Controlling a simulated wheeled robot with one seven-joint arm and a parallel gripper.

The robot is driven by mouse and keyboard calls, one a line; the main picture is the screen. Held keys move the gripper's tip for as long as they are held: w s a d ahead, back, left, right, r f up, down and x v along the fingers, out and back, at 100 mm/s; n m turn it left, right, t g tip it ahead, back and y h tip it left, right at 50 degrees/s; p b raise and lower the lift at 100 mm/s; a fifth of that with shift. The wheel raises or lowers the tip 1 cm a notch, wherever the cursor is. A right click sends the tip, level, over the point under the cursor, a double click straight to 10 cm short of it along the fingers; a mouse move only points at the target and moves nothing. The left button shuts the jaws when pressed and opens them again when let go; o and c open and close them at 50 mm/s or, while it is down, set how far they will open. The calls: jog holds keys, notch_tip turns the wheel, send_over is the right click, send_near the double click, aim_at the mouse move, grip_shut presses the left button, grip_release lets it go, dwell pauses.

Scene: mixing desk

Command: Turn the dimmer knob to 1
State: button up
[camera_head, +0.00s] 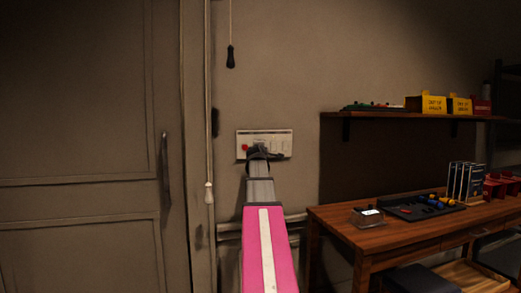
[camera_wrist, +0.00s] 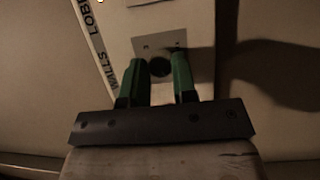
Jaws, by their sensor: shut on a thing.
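The dimmer knob (camera_wrist: 160,68) is a dark round knob on a small grey plate (camera_wrist: 163,42) in the wrist view. The two green fingers of my gripper (camera_wrist: 159,68) stand on either side of it and are shut on it. The knob's pointer and scale cannot be made out. In the head view my gripper (camera_head: 261,152) is at the pale wall panel (camera_head: 280,135) and hides its lower middle, so the knob does not show there.
A label strip (camera_wrist: 93,42) reading "LOBBY" and "WALLS" runs left of the plate. A pull cord (camera_head: 209,150) hangs left of the panel, beside a door (camera_head: 85,120). A wooden desk (camera_head: 350,234) and a shelf (camera_head: 390,115) stand to the right.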

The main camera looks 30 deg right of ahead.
jog(key=shift+d+f+n+t, duration=0.1)
jog(key=shift+n+t, duration=0.5)
jog(key=shift+n, duration=0.8)
jog(key=shift+d+f+n+t, duration=0.1)
jog(key=shift+n+t, duration=0.5)
jog(key=shift+n, duration=0.8)
jog(key=shift+n+t, duration=0.4)
jog(key=shift+n, duration=0.6)
jog(key=o, duration=0.9)
jog(key=v, duration=1)
jog(key=shift+s+a, duration=0.2)
jog(key=shift+s, duration=0.15)
